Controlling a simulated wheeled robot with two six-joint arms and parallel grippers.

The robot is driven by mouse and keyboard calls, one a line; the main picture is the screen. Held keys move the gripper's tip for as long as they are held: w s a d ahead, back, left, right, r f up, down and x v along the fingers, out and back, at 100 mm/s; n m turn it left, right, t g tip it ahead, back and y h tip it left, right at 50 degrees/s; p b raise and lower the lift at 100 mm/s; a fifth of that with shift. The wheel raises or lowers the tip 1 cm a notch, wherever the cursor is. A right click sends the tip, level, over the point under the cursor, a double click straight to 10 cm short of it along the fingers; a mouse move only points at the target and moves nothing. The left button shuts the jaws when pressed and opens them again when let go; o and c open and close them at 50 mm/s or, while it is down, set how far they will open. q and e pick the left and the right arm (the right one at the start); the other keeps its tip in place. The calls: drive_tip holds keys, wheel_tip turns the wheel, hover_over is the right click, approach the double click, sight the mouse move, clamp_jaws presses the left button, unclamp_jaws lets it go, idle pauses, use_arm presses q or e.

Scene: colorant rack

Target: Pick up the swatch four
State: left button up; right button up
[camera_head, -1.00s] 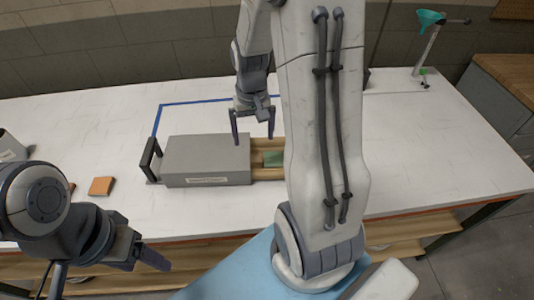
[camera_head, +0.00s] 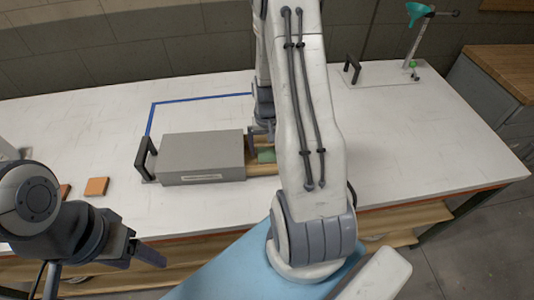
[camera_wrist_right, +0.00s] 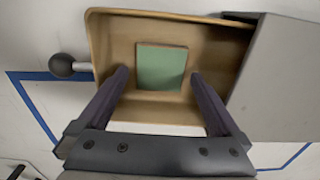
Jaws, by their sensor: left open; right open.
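A green square swatch (camera_wrist_right: 162,66) lies flat in an open wooden drawer (camera_wrist_right: 118,40) in the right wrist view. It also shows partly in the head view (camera_head: 266,156). No number is readable on it. My right gripper (camera_wrist_right: 158,76) is open and empty, its fingers above the drawer on either side of the swatch; no contact is visible. In the head view my right arm hides much of the drawer and that gripper. My left gripper (camera_head: 150,258) is open and empty, near the table's front edge at lower left.
The drawer sticks out of a grey box (camera_head: 203,150) with a dark handle on its left. An orange-brown tile (camera_head: 96,186) lies on the white table (camera_head: 430,150), left of the box. A teal funnel on a stand (camera_head: 420,14) is at back right. The table's right side is mostly clear.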

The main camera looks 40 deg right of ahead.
drive_tip(key=shift+f, duration=0.65)
drive_tip(key=c, duration=1.2)
drive_tip(key=shift+r, duration=0.1)
